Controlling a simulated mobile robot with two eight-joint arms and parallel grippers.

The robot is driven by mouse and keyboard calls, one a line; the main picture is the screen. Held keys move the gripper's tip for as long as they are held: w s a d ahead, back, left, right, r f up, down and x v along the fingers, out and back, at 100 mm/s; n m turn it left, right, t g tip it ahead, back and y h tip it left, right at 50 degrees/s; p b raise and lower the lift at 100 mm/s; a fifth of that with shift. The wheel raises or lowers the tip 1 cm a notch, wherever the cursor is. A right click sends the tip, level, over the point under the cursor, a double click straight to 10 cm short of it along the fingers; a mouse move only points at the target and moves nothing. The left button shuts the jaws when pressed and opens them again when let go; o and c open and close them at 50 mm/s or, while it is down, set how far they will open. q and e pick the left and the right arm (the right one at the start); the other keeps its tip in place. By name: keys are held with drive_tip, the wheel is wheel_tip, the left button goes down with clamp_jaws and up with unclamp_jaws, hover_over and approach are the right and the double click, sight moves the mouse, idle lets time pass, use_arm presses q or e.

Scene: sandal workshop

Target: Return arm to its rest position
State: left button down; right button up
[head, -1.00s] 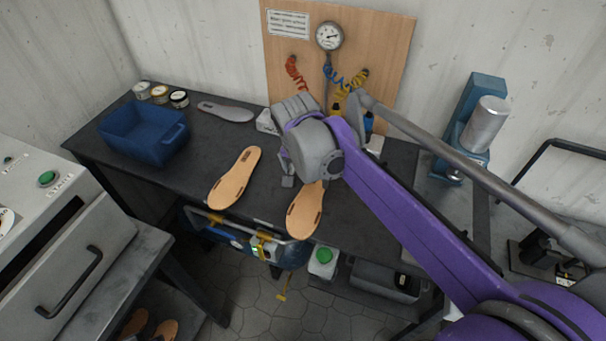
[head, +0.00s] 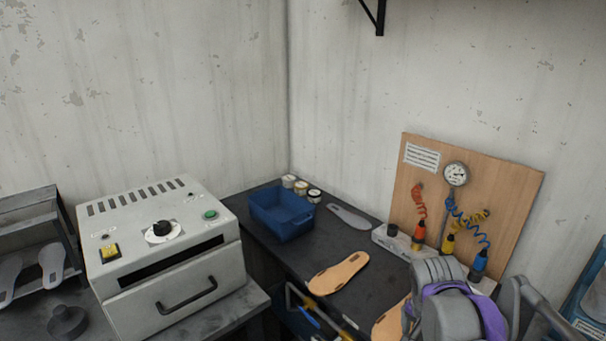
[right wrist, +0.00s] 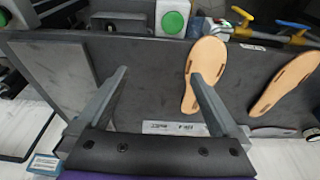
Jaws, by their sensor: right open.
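My right arm's grey and purple wrist (head: 440,295) is at the lower right of the head view, over the dark workbench (head: 335,240). In the right wrist view my right gripper (right wrist: 160,73) is open, its two fingers wide apart with nothing between them. One tan sole (right wrist: 204,62) lies beside the right-hand finger, which overlaps its edge in the picture; a second tan sole (right wrist: 287,80) lies farther right. In the head view one sole (head: 338,273) is whole and the other (head: 386,322) is partly hidden by my wrist. My left gripper is out of view.
A blue bin (head: 282,222), several small jars (head: 301,187) and a grey insole (head: 349,216) are at the bench's back. A tool board (head: 460,190) with coiled hoses stands behind my wrist. A press machine (head: 165,255) stands left. A green button (right wrist: 173,22) shows in the wrist view.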

drive_tip(key=s+a+f+n+t+y, duration=0.1)
drive_tip(key=s+a+f+n, duration=0.2)
drive_tip(key=s, duration=0.5)
drive_tip(key=s+a+f+n+t+y, duration=0.1)
drive_tip(key=s+a+f+n, duration=0.3)
drive_tip(key=s, duration=0.5)
wheel_tip(320, 180, down, 2)
drive_tip(key=n+t, duration=0.1)
drive_tip(key=n, duration=0.2)
drive_tip(key=shift+a+f+t, duration=0.15)
drive_tip(key=shift+t, duration=0.15)
